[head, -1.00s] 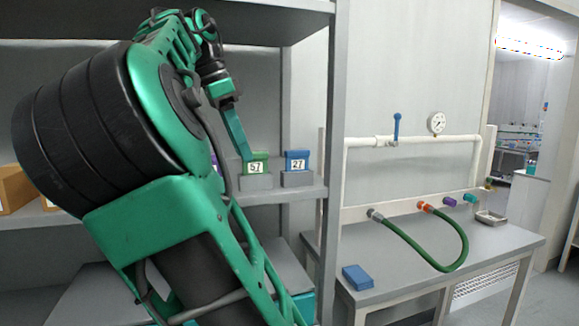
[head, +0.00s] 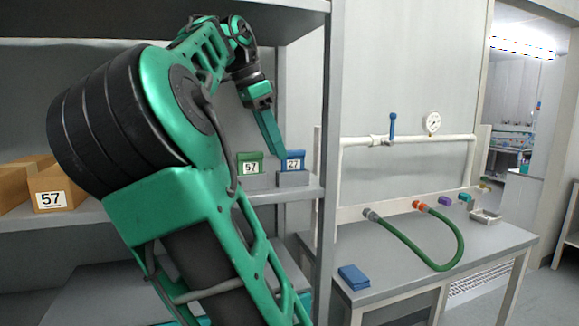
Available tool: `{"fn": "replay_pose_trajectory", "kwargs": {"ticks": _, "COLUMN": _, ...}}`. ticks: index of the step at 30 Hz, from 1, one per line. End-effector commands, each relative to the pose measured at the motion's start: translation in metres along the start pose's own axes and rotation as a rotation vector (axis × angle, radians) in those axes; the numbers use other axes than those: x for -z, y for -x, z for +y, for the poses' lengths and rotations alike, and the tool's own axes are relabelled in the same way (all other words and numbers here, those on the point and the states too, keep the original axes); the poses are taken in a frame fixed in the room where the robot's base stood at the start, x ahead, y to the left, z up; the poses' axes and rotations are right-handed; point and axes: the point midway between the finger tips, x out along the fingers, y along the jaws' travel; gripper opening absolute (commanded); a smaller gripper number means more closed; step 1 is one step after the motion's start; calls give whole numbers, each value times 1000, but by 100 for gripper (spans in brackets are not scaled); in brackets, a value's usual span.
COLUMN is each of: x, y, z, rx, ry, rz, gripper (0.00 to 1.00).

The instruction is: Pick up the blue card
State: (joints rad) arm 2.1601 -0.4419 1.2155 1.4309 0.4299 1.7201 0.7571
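The blue card (head: 297,161), marked 27, stands upright in a grey holder (head: 292,179) at the right end of the middle shelf. My gripper (head: 280,150) points down at the card's left edge and covers part of it in this view. Whether it touches the card, or is in front of it, I cannot tell. The gap between the fingers is not visible, so I cannot tell if it is open or shut.
A green card (head: 250,163) marked 57 stands in its holder just left. A cardboard box (head: 58,190) marked 57 is on the shelf's left part. A shelf post (head: 328,150) rises close on the right. A table (head: 400,283) beyond holds a green hose (head: 410,245) and a blue block (head: 354,277).

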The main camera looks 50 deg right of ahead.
Motion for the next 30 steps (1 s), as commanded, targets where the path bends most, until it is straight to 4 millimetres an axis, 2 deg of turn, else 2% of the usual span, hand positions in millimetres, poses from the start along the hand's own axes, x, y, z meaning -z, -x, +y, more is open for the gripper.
{"fn": "replay_pose_trajectory", "kwargs": {"ticks": 5, "x": 30, "y": -13, "z": 1, "rx": -2, "ry": -4, "rz": -1, "gripper": 38}}
{"fn": "replay_pose_trajectory", "kwargs": {"ticks": 9, "x": 28, "y": -32, "z": 0, "rx": -2, "ry": 2, "rz": -4, "gripper": 38}}
{"fn": "replay_pose_trajectory", "kwargs": {"ticks": 12, "x": 27, "y": -39, "z": 0, "rx": -1, "ry": 1, "rz": -2, "gripper": 38}}
{"fn": "replay_pose_trajectory", "kwargs": {"ticks": 20, "x": 28, "y": -42, "z": 0, "rx": 0, "ry": 0, "rz": -1, "gripper": 38}}
{"fn": "replay_pose_trajectory", "kwargs": {"ticks": 23, "x": 28, "y": -42, "z": 0, "rx": 0, "ry": 0, "rz": -1, "gripper": 18}}
{"fn": "replay_pose_trajectory", "kwargs": {"ticks": 25, "x": 28, "y": -42, "z": 0, "rx": 0, "ry": 0, "rz": -1, "gripper": 2}}
{"fn": "replay_pose_trajectory", "kwargs": {"ticks": 30, "x": 28, "y": -42, "z": 0, "rx": 0, "ry": 0, "rz": -1, "gripper": 0}}
